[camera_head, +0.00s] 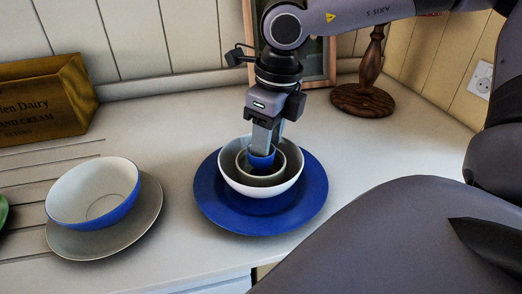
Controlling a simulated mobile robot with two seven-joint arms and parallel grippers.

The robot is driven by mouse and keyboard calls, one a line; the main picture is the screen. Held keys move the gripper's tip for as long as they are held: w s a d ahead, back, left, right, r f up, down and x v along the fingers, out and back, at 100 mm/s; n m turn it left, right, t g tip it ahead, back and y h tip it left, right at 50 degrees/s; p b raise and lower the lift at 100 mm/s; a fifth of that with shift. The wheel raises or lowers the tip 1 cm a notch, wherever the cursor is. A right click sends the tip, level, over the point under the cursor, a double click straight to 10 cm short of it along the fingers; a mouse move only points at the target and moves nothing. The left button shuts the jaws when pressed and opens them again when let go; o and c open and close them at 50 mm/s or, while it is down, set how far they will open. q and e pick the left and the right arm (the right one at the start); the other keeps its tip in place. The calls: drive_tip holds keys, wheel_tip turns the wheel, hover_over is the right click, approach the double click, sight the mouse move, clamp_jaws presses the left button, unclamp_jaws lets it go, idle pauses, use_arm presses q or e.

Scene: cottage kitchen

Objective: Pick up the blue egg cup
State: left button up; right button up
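The blue egg cup (262,161) sits inside a small bowl (281,168), which is nested in a larger white bowl (235,180). The larger bowl stands on a blue plate (224,214) on the counter. My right gripper (264,148) points straight down into the bowls, with its fingertips at the egg cup's rim. The near finger covers part of the cup, and the far finger is mostly hidden. I cannot tell whether the fingers are closed on the cup. My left gripper is not in view.
A blue and white bowl (95,192) stands on a grey plate (144,221) at the left. A wooden box (45,97) is behind it. A picture frame (319,62) and a wooden stand (366,98) are at the back. The counter (168,118) is clear between the plates.

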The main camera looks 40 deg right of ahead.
clamp_jaws()
drive_tip(key=shift+r, duration=0.15)
